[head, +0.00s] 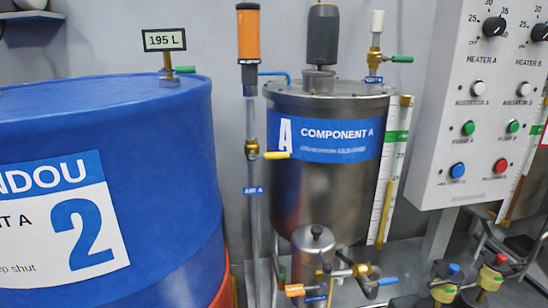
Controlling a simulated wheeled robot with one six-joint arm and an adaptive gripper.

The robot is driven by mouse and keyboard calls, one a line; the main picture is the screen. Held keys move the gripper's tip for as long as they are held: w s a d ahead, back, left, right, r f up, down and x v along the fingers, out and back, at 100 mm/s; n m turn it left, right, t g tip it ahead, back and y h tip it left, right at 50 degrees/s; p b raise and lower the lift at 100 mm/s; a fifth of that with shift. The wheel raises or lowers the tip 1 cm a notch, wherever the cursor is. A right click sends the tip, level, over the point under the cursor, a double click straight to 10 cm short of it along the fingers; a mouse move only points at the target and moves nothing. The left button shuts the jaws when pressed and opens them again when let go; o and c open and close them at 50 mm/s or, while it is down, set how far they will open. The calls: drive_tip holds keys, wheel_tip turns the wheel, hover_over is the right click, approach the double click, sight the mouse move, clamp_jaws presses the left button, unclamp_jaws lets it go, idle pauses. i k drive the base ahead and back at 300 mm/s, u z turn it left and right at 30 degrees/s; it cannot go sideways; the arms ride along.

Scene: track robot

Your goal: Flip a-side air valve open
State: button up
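A vertical grey pipe (253,215) stands between the blue drum and the Component A tank. A brass valve (252,149) sits on this pipe. Its yellow handle (277,155) points right, crosswise to the pipe, in front of the tank's blue label. A small blue tag (254,190) below the valve appears to read "AIR A", though the print is small. The steel Component A tank (325,190) stands just right of the pipe. My gripper is not in view.
A large blue drum (170,200) fills the left side. A white control panel (480,110) with knobs and buttons is at the right. Lower valves with an orange handle (294,291) and a blue handle (387,281) sit under the tank. A green-handled valve (400,59) is at the tank's upper right.

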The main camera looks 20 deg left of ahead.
sight(273, 155)
drive_tip(key=u, duration=1.15)
